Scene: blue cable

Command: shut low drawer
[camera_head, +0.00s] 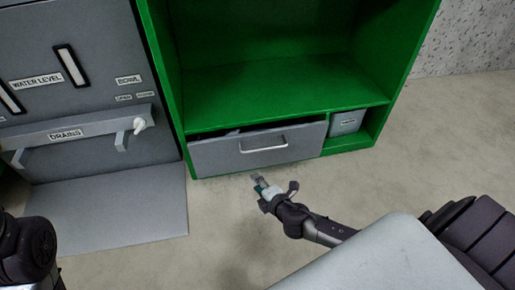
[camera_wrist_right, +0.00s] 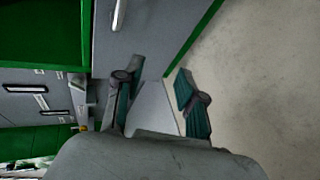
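The low drawer (camera_head: 225,154) is a grey box front with a silver bar handle (camera_head: 263,146) at the bottom of the green cabinet. It stands partly out, with a dark gap and some contents showing behind its top edge. My right gripper (camera_head: 259,182) is in front of and below the drawer front, near the floor. In the right wrist view the drawer front (camera_wrist_right: 150,35) and handle (camera_wrist_right: 118,14) lie beyond the fingers (camera_wrist_right: 154,75), which are spread with nothing between them. My left gripper is out of view; only a dark part of my left arm shows.
The green cabinet (camera_head: 280,85) has an empty open shelf above the drawer. A small grey labelled bin (camera_head: 346,122) sits right of the drawer. A grey panel with a "DRAINS" bar (camera_head: 85,137) stands left, above a grey floor plate (camera_head: 110,210). Floor (camera_head: 440,140) at right is clear.

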